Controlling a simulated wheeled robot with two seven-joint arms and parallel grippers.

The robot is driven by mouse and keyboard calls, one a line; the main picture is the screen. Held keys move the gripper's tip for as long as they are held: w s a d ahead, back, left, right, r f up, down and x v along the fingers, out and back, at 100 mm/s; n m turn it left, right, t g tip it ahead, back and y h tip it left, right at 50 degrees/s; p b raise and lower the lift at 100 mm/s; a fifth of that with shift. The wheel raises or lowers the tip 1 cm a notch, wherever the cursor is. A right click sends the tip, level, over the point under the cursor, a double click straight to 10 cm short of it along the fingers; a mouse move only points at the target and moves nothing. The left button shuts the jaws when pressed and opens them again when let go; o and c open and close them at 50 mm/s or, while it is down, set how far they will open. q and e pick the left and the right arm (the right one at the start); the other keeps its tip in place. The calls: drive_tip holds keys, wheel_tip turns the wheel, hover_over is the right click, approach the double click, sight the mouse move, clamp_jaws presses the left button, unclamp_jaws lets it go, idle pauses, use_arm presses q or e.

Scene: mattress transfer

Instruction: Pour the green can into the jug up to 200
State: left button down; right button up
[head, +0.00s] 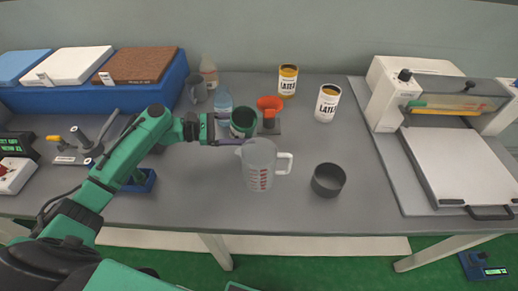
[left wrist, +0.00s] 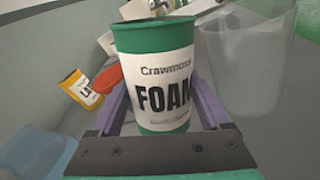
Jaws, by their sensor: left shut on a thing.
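My left gripper (head: 226,128) is shut on the green can (head: 243,121) and holds it just behind and left of the jug's top. In the left wrist view the can (left wrist: 160,75) has a white label reading FOAM and sits between the purple fingers. The jug (head: 259,166) is clear with red markings and a handle on its right side, and stands on the table. Part of it also shows in the left wrist view (left wrist: 250,60). I cannot make out a liquid level in the jug. My right gripper is not in view.
A dark cup (head: 328,180) stands right of the jug. Two LATEX cans, one yellow (head: 287,81) and one white (head: 327,103), stand behind. An orange funnel (head: 269,106) is close behind the green can. A flat machine (head: 455,160) fills the right side.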

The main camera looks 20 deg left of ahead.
sight(255, 119)
use_arm(q)
drive_tip(key=shift+s+d+r+m+y+p, duration=0.15)
drive_tip(key=shift+r+m+p, duration=0.15)
drive_tip(key=shift+r, duration=0.25)
drive_tip(key=shift+s+d+r+m+y+p, duration=0.1)
drive_tip(key=shift+r+m+y+p, duration=0.05)
drive_tip(key=shift+r+m, duration=0.35)
drive_tip(key=shift+m, duration=0.6)
drive_tip(key=shift+s+d+r+p, duration=0.2)
drive_tip(key=shift+r+p, duration=0.6)
drive_tip(key=shift+r, duration=0.6)
drive_tip(key=shift+s+d+r+p, duration=0.15)
drive_tip(key=shift+r+p, duration=0.6)
drive_tip(key=shift+r, duration=0.6)
drive_tip(key=shift+f+y+b, duration=0.15)
drive_tip(key=shift+y+b, duration=0.15)
drive_tip(key=shift+b, duration=0.05)
drive_tip(key=shift+f+m+b, duration=0.15)
drive_tip(key=shift+m+b, duration=0.45)
drive_tip(key=shift+b, duration=0.5)
drive_tip(key=shift+f+t+y+b, duration=0.3)
drive_tip(key=shift+f+b, duration=0.05)
drive_tip(key=shift+b, duration=0.4)
drive_tip(key=shift+a+f+m+b, duration=0.1)
drive_tip(key=shift+f+m+b, duration=0.05)
drive_tip(key=shift+m+b, duration=0.2)
drive_tip(key=shift+f+b, duration=0.15)
drive_tip(key=shift+b, duration=0.2)
drive_tip(key=shift+f+m+b, duration=0.35)
drive_tip(key=shift+b, duration=0.55)
